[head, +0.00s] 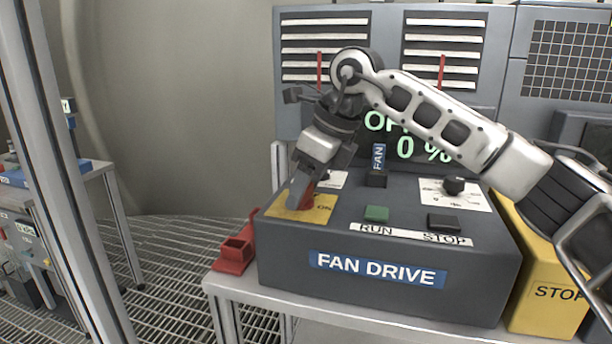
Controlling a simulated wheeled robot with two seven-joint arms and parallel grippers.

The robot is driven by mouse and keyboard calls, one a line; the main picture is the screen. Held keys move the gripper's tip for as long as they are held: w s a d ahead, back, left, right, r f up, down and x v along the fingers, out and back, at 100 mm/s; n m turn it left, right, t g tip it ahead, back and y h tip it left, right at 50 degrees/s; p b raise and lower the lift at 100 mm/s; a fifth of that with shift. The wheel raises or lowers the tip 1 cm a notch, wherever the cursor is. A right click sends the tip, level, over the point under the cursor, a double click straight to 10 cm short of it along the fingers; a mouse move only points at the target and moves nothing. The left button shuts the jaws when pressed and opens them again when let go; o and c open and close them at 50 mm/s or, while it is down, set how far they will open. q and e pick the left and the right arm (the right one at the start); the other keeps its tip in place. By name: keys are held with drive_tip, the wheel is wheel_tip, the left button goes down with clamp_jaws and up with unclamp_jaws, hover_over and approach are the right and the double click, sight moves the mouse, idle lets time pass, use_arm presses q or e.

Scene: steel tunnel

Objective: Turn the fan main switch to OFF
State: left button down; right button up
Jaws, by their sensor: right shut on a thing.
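The fan drive box (290,250) is a dark grey console with a blue FAN DRIVE label, standing on a light bench. The fan main switch is a red handle (307,196) on a yellow plate (284,213) at the left of its sloped top. The word ON shows on the plate's right side; the rest is covered. My right gripper (302,194) reaches down from above and is shut on the red handle, hiding most of it. The display (408,147) behind reads 0 %, with a word starting "OF" above it, partly covered by my arm. My left gripper is not in view.
Green RUN (377,213) and dark STOP (444,221) buttons sit right of the switch, with a black knob (454,185) behind. A red bracket (234,253) lies left of the box. A yellow STOP box (546,290) stands at right. Grated floor lies at left.

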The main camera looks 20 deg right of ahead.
use_arm(q)
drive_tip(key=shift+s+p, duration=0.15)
drive_tip(key=shift+p, duration=0.15)
use_arm(e)
drive_tip(key=shift+r+n, duration=0.15)
drive_tip(key=shift+n, duration=0.45)
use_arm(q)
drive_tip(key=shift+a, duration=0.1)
use_arm(e)
drive_tip(key=o, duration=1)
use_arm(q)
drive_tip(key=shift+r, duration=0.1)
use_arm(e)
drive_tip(key=v, duration=1.5)
drive_tip(key=shift+w+d+r, duration=0.15)
drive_tip(key=shift+d+r, duration=0.2)
drive_tip(key=shift+d, duration=0.1)
